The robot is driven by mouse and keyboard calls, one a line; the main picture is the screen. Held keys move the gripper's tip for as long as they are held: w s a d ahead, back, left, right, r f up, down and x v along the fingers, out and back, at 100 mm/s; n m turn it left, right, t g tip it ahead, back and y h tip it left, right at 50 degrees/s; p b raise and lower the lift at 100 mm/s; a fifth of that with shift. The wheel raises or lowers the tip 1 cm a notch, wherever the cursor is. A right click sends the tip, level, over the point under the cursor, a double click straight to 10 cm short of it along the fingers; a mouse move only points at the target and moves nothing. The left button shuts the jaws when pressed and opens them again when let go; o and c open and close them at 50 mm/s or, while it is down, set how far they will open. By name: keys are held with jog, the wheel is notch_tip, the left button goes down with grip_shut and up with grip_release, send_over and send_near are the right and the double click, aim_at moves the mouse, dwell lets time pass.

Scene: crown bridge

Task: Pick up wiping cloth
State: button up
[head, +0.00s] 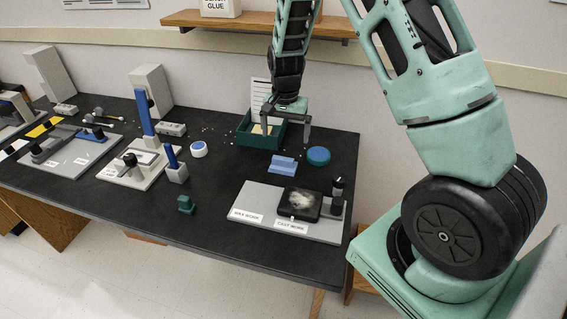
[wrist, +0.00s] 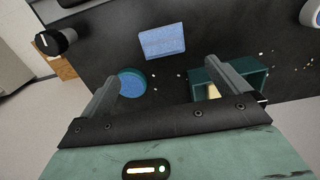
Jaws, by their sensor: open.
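The wiping cloth, as far as I can tell, is the light blue folded piece (head: 283,165) on the dark bench, and it also shows in the wrist view (wrist: 162,41) as a flat textured rectangle. My gripper (head: 286,136) is open and empty above the bench, pointing down, behind the cloth in the head view. In the wrist view the cloth lies beyond my fingertips (wrist: 163,70), roughly centred between them and apart from both. Nothing hides the cloth in either view.
A round teal tub with a blue top (head: 318,156) stands just right of the cloth. A teal open box (head: 242,135) stands close behind, beside my fingers. A grey board with a black pad (head: 299,215) lies in front. Small crumbs dot the bench.

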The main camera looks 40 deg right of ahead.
send_over(283, 158)
jog(key=f, duration=0.5)
jog(key=shift+s+d+f+p, duration=0.2)
jog(key=shift+s+p, duration=0.05)
jog(key=shift+p, duration=0.15)
jog(key=shift+w+a+f+p, duration=0.1)
jog(key=shift+f+p, duration=0.35)
jog(key=shift+f, duration=0.95)
jog(key=shift+w+a+f+p, duration=0.1)
jog(key=shift+f+p, duration=0.35)
jog(key=shift+f, duration=0.95)
jog(key=shift+c, duration=0.3)
jog(key=c, duration=1)
